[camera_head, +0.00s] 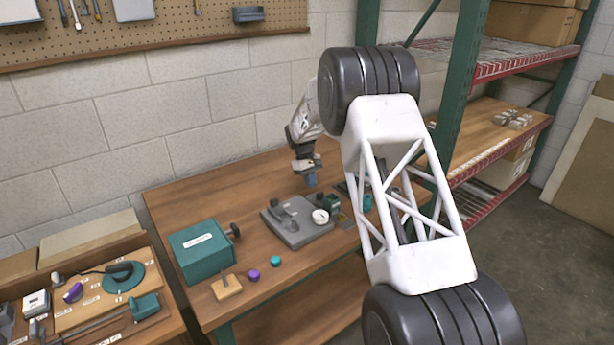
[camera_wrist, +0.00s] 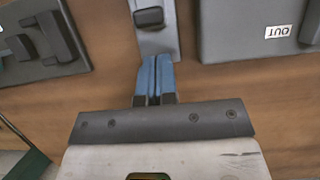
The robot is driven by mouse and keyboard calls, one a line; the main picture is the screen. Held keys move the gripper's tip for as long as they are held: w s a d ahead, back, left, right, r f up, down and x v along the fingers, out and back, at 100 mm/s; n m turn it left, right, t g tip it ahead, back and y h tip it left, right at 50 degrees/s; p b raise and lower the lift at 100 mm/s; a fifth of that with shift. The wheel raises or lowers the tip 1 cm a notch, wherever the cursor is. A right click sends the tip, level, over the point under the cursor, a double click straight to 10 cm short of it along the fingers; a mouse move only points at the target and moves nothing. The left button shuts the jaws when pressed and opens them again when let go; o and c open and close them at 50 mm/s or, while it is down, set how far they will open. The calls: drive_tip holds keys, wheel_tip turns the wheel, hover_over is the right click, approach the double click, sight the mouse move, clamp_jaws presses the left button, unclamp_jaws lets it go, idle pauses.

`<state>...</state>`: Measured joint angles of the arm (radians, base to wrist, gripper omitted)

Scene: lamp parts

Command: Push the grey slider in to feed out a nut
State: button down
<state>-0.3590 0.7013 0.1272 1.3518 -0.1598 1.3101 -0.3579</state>
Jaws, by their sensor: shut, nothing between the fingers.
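My gripper (camera_wrist: 156,66) is shut, its two blue fingers side by side with nothing between them. In the wrist view a narrow grey piece (camera_wrist: 158,42) with a dark knob or slot lies straight ahead of the fingertips; it looks like the grey slider. The fingertips overlap its near end in the picture, and I cannot tell whether they touch it. In the head view my gripper (camera_head: 311,181) points down over the back of the table, behind a grey fixture (camera_head: 292,236). The slider is not clear there, and no nut can be made out.
In the wrist view a grey block (camera_wrist: 235,40) labelled OUT is on the right and a dark grey plate (camera_wrist: 75,62) with a raised handle on the left. In the head view a teal box (camera_head: 203,252) stands front left on the wooden table (camera_head: 172,208). My arm hides the table's right part.

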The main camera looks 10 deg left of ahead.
sight(320, 193)
drive_tip(key=shift+s+d+f, duration=0.15)
drive_tip(key=shift+s+d, duration=0.6)
drive_tip(key=shift+s, duration=0.05)
drive_tip(key=shift+s+d, duration=0.9)
drive_tip(key=shift+w+a, duration=1.5)
drive_tip(key=v, duration=1)
drive_tip(key=shift+d, duration=0.15)
drive_tip(key=shift+s, duration=0.1)
